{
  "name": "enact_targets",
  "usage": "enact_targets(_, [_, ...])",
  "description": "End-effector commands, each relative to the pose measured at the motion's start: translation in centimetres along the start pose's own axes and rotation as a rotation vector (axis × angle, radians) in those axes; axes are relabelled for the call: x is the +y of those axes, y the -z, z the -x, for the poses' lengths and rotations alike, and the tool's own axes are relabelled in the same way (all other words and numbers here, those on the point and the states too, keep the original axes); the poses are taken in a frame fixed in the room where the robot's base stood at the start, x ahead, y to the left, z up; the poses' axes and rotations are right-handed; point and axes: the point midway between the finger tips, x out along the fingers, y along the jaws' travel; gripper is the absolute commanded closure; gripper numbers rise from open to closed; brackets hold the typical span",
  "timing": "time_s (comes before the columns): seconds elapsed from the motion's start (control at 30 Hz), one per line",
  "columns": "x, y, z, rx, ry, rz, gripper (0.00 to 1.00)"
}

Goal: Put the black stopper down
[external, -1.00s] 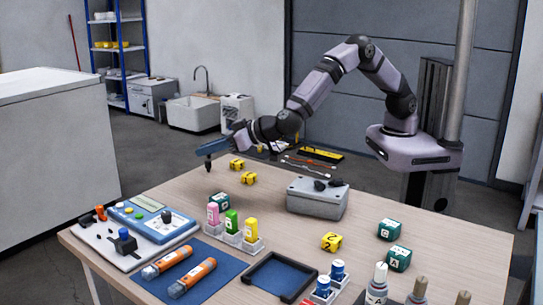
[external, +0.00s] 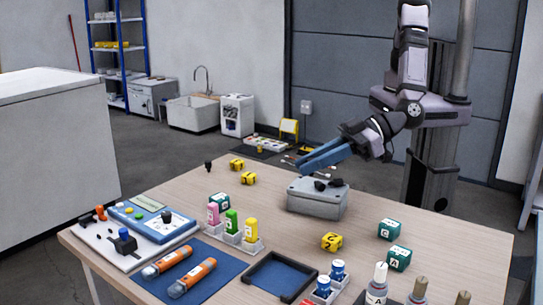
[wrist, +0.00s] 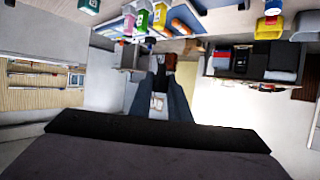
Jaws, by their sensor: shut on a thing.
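A small black stopper (external: 208,166) stands on the table near its far left edge, apart from my gripper. My gripper (external: 302,166), with blue fingers, is well to its right, raised above the grey box (external: 316,204). In the wrist view my gripper (wrist: 160,70) shows with its fingers close together. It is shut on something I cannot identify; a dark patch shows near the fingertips. The stopper cannot be made out in the wrist view.
Yellow cubes (external: 243,171) lie right of the stopper. Dark pieces (external: 328,184) sit on the grey box. A bottle rack (external: 240,243), a blue mat (external: 186,280) and a black-rimmed tray (external: 281,277) occupy the front.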

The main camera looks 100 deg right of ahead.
Motion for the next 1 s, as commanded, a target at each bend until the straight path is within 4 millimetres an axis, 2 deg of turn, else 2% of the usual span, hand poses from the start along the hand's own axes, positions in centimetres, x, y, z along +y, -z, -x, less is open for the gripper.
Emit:
enact_targets(0.03, [0.1, -0.2, 1.4, -0.002, -0.014, -0.002, 1.0])
enact_targets(0.1, [1.1, -1.0, 2.6, -0.001, -0.052, -0.017, 1.0])
enact_targets(0.3, [6.0, -2.7, 3.5, 0.0, -0.222, -0.09, 1.0])
enact_targets(0.5, [11.2, -3.0, 5.1, 0.001, -0.415, -0.174, 1.0])
enact_targets(0.6, [12.9, -2.7, 5.9, 0.0, -0.496, -0.208, 1.0])
enact_targets(0.77, [14.2, -1.8, 6.5, 0.001, -0.57, -0.239, 1.0])
enact_targets(1.0, [14.3, -2.1, 6.5, -0.001, -0.585, -0.24, 1.0])
